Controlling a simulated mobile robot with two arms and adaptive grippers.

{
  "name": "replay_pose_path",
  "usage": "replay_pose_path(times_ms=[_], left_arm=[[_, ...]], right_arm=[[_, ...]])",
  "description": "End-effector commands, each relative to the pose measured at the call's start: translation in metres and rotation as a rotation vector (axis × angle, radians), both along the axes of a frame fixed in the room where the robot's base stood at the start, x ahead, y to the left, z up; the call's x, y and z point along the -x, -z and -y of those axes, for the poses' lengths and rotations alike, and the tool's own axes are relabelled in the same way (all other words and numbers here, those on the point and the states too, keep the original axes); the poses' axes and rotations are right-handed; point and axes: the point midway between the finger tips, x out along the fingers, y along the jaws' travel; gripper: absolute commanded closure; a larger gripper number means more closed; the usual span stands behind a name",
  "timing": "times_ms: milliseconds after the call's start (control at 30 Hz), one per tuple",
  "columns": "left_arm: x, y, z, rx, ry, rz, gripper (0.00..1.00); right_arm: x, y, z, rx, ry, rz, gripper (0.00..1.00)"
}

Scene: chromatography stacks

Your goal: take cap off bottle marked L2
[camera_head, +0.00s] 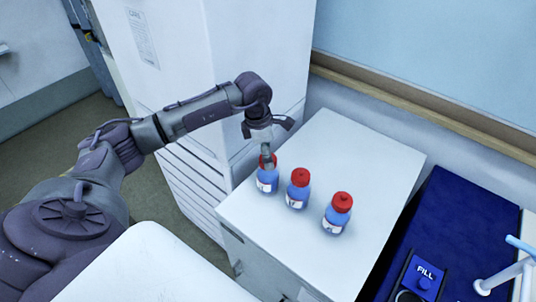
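Three blue bottles with red caps stand upright in a slanting row on a white-topped bench (375,150). They are a left bottle (267,181), a middle bottle (297,193) and a right bottle (336,217). Each has a small white label, too small to read, so I cannot tell which is L2. The middle cap (300,176) and right cap (342,201) are on their bottles. My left gripper (267,156) points down at the left bottle's red cap and partly hides it. I cannot tell whether its fingers grip the cap. My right gripper is out of view.
A tall white cabinet (240,50) stands behind my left arm. At the right are a dark blue surface (455,225), a box marked FILL (420,279) and a pale tap-like fixture (505,277). The bench top is clear behind the bottles.

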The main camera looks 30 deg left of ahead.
Motion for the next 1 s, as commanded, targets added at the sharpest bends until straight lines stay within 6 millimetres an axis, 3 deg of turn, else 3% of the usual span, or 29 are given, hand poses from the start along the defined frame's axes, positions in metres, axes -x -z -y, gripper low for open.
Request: replay_pose_path(times_ms=[333, 633, 1000], left_arm=[[-0.0009, 0.0114, 0.0013, 0.000, 0.000, 0.001, 0.17], [-0.0008, 0.0109, 0.0011, 0.000, -0.001, 0.001, 0.67], [-0.0012, 0.0084, 0.0010, 0.000, -0.001, 0.001, 0.69]], right_arm=[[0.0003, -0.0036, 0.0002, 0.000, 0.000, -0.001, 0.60], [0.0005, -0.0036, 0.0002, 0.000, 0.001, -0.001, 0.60], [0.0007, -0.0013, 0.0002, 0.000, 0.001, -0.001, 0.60]])
